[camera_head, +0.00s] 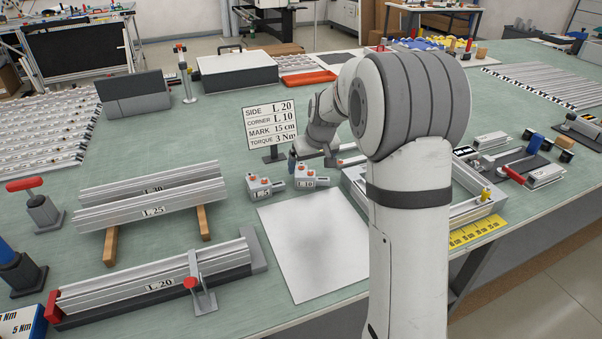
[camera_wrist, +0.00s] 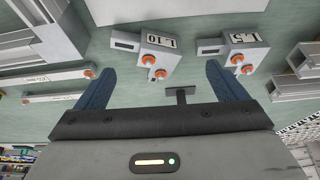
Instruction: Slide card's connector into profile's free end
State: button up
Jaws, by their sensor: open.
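The card (camera_head: 269,126) on a stand reads side L 20, corner L 10, mark 15 cm, torque 3 Nm. The L 10 connector (camera_head: 312,178), a grey block with orange-red screws, stands on the green table; it also shows in the wrist view (camera_wrist: 158,52). The L 20 profile (camera_head: 130,287) lies in a dark fixture at front left. Its left end is at a red block; its right end is towards the middle of the table. My gripper (camera_wrist: 160,68) is open and empty. Its blue fingers point towards the connectors, with L 10 between their lines of reach, apart from them.
The L 5 connector (camera_head: 263,188) stands beside L 10. A clamp (camera_head: 200,287) with a red knob crosses the fixture's front. Two spare profiles (camera_head: 150,195) rest on wooden supports behind it. A white sheet (camera_head: 312,245) lies clear.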

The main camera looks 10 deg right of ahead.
aim_at(305, 174)
jog(key=x, duration=0.3)
jog(key=w+x, duration=0.1)
jog(key=x, duration=0.2)
jog(key=p+x, duration=0.1)
jog(key=x, duration=0.2)
jog(key=shift+w, duration=0.45)
jog(key=shift+c, duration=0.4)
jog(key=c, duration=1.1)
